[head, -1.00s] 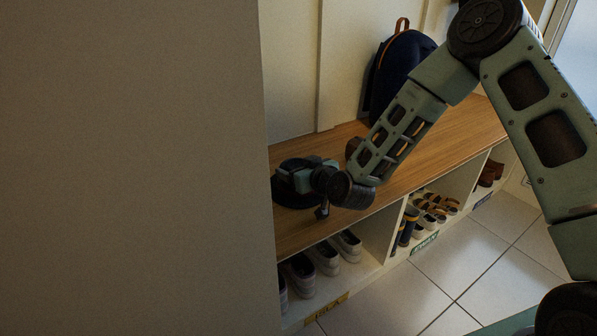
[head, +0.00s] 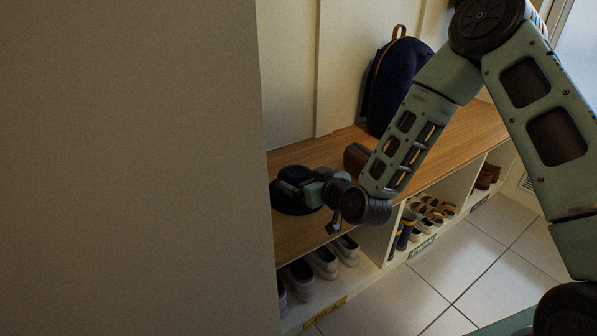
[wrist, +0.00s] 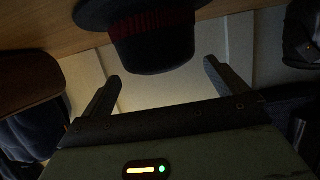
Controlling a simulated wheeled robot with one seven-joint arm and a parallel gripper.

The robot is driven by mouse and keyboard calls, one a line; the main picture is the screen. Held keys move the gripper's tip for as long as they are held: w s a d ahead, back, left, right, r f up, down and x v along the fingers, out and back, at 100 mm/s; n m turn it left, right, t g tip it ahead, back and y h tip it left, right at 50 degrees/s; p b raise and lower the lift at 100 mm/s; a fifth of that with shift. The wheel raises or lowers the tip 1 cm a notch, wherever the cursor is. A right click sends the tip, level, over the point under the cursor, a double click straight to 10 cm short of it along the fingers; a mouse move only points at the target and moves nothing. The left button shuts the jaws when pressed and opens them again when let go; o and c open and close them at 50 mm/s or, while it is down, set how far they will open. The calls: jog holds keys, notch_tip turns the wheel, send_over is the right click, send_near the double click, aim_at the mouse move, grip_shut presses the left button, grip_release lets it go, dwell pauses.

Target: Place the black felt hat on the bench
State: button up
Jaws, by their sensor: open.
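The black felt hat (head: 292,174) sits brim down on the wooden bench (head: 325,145) near its left end. In the wrist view the hat (wrist: 152,42) appears upside down, with a dark red band around its crown and its brim against the wood. My gripper (head: 300,187) is beside the hat in the head view and partly covers it. In the wrist view my gripper (wrist: 163,70) is open, its two fingers apart with the crown ahead of and between them. I see a gap between the crown and each finger.
A navy backpack (head: 398,75) stands against the wall at the back of the bench. A brown object (head: 356,158) lies behind my forearm. Cubbies below hold several shoes (head: 325,262). A plain wall (head: 130,170) fills the left. Bare wood lies along the bench to the right.

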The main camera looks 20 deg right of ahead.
jog(key=p+v, duration=0.1)
jog(key=v, duration=0.6)
dwell(0.3)
